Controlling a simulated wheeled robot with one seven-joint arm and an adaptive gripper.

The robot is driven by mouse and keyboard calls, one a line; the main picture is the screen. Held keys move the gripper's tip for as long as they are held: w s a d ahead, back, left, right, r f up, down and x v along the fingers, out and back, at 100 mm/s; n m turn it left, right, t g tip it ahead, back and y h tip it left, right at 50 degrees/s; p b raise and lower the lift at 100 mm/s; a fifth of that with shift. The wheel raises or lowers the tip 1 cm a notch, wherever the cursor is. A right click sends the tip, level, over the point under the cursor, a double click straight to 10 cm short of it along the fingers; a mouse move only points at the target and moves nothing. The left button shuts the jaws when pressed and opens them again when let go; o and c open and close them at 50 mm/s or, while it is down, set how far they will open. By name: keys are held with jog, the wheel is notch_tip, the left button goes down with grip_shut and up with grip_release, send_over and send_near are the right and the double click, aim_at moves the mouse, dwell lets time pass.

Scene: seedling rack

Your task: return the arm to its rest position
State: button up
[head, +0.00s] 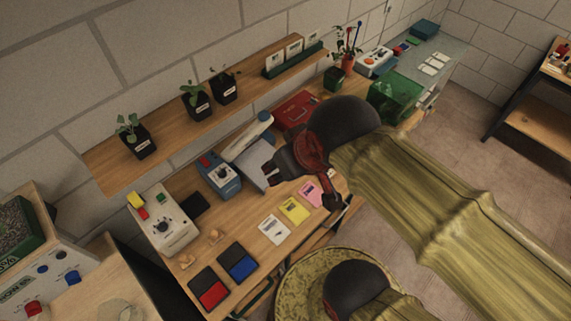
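My arm in an olive sleeve reaches in from the lower right of the head view, with a black rounded joint near its end. My gripper (304,188) hangs above the workbench (185,261), in front of the wall shelf. Its two dark fingers appear spread apart, with the bench and part of a pink card (311,193) showing between and below them. I see nothing held between the fingers. The reddish wrist and the black joint hide part of the bench behind them.
Potted seedlings (136,143) stand on the wooden wall shelf (108,177). The bench holds a white device (165,222), a blue device (219,175), red and blue pads (208,288), cards and a green crate (393,96). Open floor (470,135) lies to the right.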

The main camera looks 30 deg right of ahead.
notch_tip(320, 180, down, 18)
jog(key=b, duration=1.8)
jog(key=shift+f, duration=0.15)
